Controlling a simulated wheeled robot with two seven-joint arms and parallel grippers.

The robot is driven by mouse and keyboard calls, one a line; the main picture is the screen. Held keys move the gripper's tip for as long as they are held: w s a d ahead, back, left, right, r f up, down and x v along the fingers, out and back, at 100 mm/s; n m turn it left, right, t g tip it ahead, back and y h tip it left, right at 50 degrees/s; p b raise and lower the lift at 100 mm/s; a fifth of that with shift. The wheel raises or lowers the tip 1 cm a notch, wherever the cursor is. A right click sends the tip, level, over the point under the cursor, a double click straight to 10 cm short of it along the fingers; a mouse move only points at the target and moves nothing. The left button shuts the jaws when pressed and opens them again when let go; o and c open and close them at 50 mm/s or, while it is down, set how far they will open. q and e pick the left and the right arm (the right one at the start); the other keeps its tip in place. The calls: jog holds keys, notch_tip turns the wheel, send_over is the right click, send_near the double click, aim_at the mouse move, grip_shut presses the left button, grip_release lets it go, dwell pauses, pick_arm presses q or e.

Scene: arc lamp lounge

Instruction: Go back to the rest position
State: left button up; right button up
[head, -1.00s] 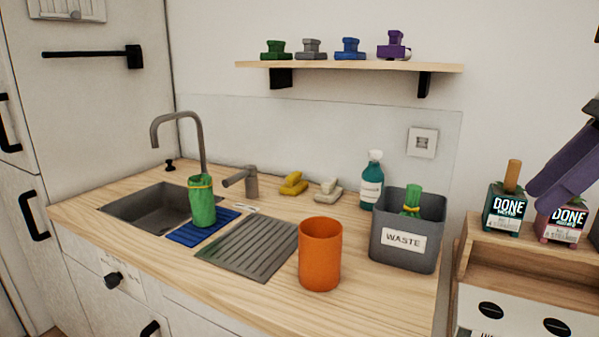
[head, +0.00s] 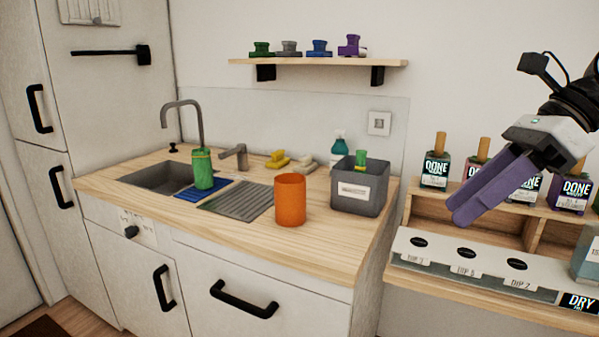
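My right gripper (head: 457,211) shows at the right in the head view, with purple fingers pointing down and left. It hangs in front of the small shelf unit with the bottles, apart from the counter. Its two fingers lie close side by side from this angle, so I cannot tell whether they are open or shut. I see nothing held in them. My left gripper is not in view.
The bottle unit (head: 425,204) stands at right. A wall shelf (head: 330,62) holds several coloured items. Floor shows at lower left.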

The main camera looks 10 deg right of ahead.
jog(key=w+a+f+m+t+y, duration=0.2)
jog(key=a+f+m+y, duration=0.15)
jog(key=a, duration=0.45)
jog(key=w+a+f+m+t+y, duration=0.1)
jog(key=a+f+m+y, duration=0.2)
jog(key=a+m+y, duration=0.35)
jog(key=w+a+f+m+t+y, duration=0.2)
jog(key=a+f+y, duration=0.1)
jog(key=a, duration=0.6)
jog(key=s+d+f+m+t+h, duration=0.1)
jog(key=d+f+m+t+h, duration=0.25)
jog(key=f+m+h, duration=0.65)
jog(key=s+d+f+m+t+h, duration=0.15)
jog(key=f+m+t+h, duration=0.3)
jog(key=f+m, duration=1.05)
jog(key=s+f+m+g+h, duration=0.3)
jog(key=s+f+m+g, duration=0.4)
jog(key=s+f, duration=1)
jog(key=shift+s+d+f+m+g+p, duration=0.2)
jog(key=shift+s+f+m+g+p, duration=0.1)
jog(key=shift+s+p, duration=0.15)
